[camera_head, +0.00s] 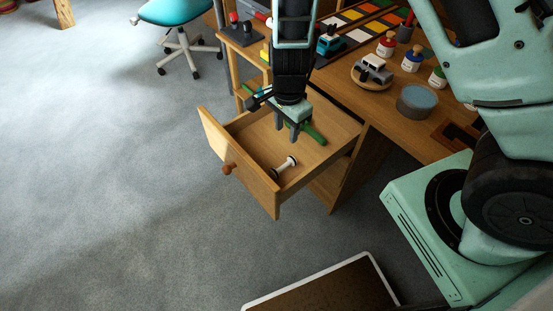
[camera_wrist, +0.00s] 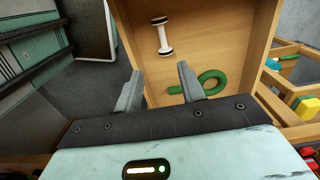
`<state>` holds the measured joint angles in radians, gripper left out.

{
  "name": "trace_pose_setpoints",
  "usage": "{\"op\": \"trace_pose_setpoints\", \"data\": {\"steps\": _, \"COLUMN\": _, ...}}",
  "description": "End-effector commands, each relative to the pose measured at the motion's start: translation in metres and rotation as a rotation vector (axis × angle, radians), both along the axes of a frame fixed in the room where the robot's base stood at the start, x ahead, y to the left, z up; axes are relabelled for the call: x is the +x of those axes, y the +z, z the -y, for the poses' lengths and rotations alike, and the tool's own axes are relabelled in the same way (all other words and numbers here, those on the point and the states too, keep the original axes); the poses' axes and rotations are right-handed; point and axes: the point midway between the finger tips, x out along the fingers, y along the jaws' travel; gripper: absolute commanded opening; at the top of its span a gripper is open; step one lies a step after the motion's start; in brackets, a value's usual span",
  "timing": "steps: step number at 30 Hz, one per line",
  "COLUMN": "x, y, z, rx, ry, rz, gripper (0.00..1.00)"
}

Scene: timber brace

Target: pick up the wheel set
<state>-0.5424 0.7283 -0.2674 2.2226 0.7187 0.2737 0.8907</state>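The wheel set (camera_head: 284,166), a white axle with dark-rimmed wheels at its ends, lies on the floor of the open drawer (camera_head: 233,156). It also shows in the wrist view (camera_wrist: 162,36), beyond my fingertips and clear of the drawer walls.
A green hooked object (camera_wrist: 207,86) lies in the drawer beside my gripper. The desk (camera_head: 345,90) above holds a toy car (camera_head: 374,68), a blue-topped round tin (camera_head: 417,102) and several paint bottles. Open carpet lies left of the drawer.

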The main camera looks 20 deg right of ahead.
Motion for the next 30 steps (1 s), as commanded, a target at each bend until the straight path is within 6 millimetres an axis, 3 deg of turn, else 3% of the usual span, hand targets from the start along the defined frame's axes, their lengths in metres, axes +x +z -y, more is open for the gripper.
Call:
{"op": "trace_pose_setpoints", "data": {"steps": 16, "x": 0.000, "y": -0.101, "z": 0.002, "rx": -0.003, "ry": -0.009, "rz": -0.003, "gripper": 0.39}}
{"op": "trace_pose_setpoints", "data": {"steps": 26, "x": 0.002, "y": -0.128, "z": 0.001, "rx": -0.002, "ry": -0.008, "rz": 0.000, "gripper": 0.39}}
{"op": "trace_pose_setpoints", "data": {"steps": 30, "x": 0.004, "y": -0.149, "z": 0.000, "rx": -0.003, "ry": -0.008, "rz": -0.002, "gripper": 0.39}}
